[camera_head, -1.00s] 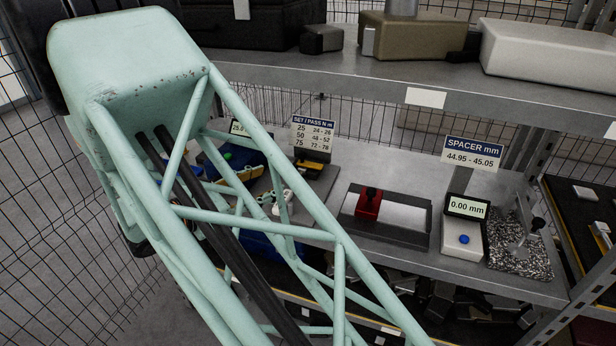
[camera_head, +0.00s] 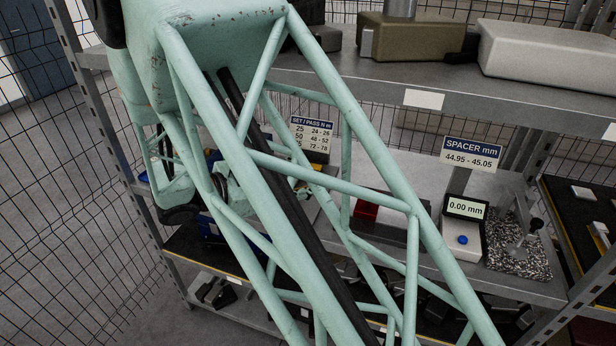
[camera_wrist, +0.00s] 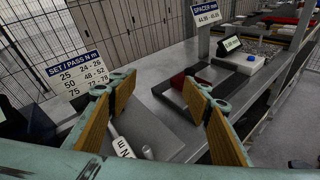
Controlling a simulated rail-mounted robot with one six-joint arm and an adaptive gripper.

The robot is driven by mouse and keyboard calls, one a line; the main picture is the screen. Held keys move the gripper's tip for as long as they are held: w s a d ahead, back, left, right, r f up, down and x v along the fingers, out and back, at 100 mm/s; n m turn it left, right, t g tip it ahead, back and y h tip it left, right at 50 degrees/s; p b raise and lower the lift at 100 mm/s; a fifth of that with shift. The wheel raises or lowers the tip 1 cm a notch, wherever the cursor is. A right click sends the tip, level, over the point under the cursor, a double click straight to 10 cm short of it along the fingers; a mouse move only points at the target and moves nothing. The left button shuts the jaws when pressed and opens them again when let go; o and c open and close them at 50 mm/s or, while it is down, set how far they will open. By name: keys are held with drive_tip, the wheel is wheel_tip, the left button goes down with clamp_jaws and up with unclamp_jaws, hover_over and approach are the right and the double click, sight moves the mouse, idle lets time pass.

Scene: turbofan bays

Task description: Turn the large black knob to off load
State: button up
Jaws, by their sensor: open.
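My gripper (camera_wrist: 160,82) shows in the wrist view with its two orange-padded fingers apart and nothing between the tips. It is over the grey bench. I cannot make out a large black knob marked off load in either view. A white lettered piece (camera_wrist: 122,146) lies low between the fingers, partly cut off and hard to read. In the head view my arm's mint frame covers much of the bench, and my gripper is not clear there.
The SET / PASS N m sign (camera_head: 311,137) stands on the bench (camera_wrist: 165,118). A red block (camera_wrist: 184,78) sits in a dark fixture. The spacer gauge (camera_head: 463,238) reads 0.00 mm, beside a speckled plate (camera_head: 518,255). A shelf edge (camera_head: 480,108) runs above; wire mesh stands left.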

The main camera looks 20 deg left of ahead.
drive_tip(key=shift+w+d+r, duration=0.1)
drive_tip(key=shift+d+r, duration=0.05)
drive_tip(key=shift+d, duration=0.5)
